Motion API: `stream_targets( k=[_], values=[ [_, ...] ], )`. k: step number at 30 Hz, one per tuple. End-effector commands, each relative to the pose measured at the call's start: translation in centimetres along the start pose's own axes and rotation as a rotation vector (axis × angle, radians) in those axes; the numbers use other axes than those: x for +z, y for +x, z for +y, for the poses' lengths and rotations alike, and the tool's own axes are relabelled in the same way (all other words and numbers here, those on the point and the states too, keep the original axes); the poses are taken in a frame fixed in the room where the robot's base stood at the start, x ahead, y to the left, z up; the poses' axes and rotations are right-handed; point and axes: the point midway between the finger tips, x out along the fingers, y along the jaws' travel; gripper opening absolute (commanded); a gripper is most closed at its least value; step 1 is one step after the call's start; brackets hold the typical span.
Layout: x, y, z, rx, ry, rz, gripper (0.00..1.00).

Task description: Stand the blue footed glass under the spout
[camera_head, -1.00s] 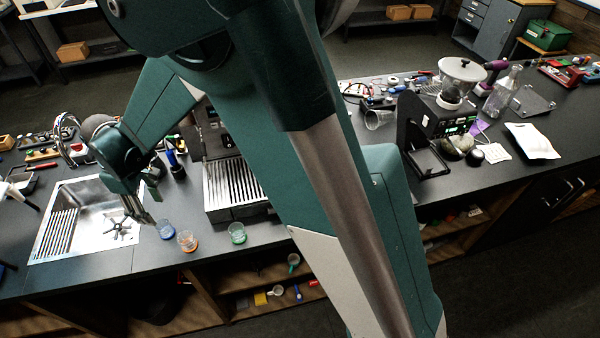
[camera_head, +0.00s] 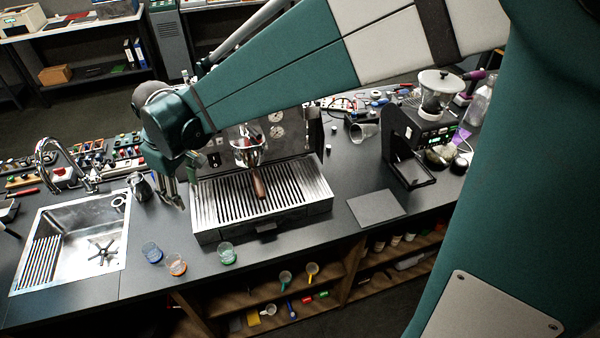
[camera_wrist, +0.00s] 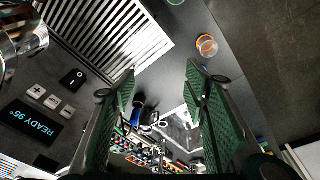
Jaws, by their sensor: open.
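The blue footed glass (camera_head: 152,252) stands upright on the counter between the sink and the brewer's front left corner. An orange glass (camera_head: 176,264) is close to its right, and a green glass (camera_head: 227,253) stands farther right. The brewer (camera_head: 290,132) has a portafilter handle (camera_head: 258,183) jutting out above its slatted drip tray (camera_head: 307,190); the spout itself is hard to make out. My gripper (camera_head: 179,196) is open and empty, at the tray's left end, apart from the glasses. In the wrist view, the orange glass (camera_wrist: 207,46) shows beyond my right finger, which mostly hides the blue one.
A grinder (camera_head: 425,130) and a dark flat mat (camera_head: 376,208) are to the right of the brewer. The counter in front of the tray's right half is clear.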

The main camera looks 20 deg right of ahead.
Motion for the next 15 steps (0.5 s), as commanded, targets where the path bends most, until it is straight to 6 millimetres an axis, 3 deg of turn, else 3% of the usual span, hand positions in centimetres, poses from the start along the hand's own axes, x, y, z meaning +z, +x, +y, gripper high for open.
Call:
stream_targets(
  k=[15],
  values=[
    [9.9,-6.6,5.5,0.064,0.224,0.104,0.45]
  ],
)
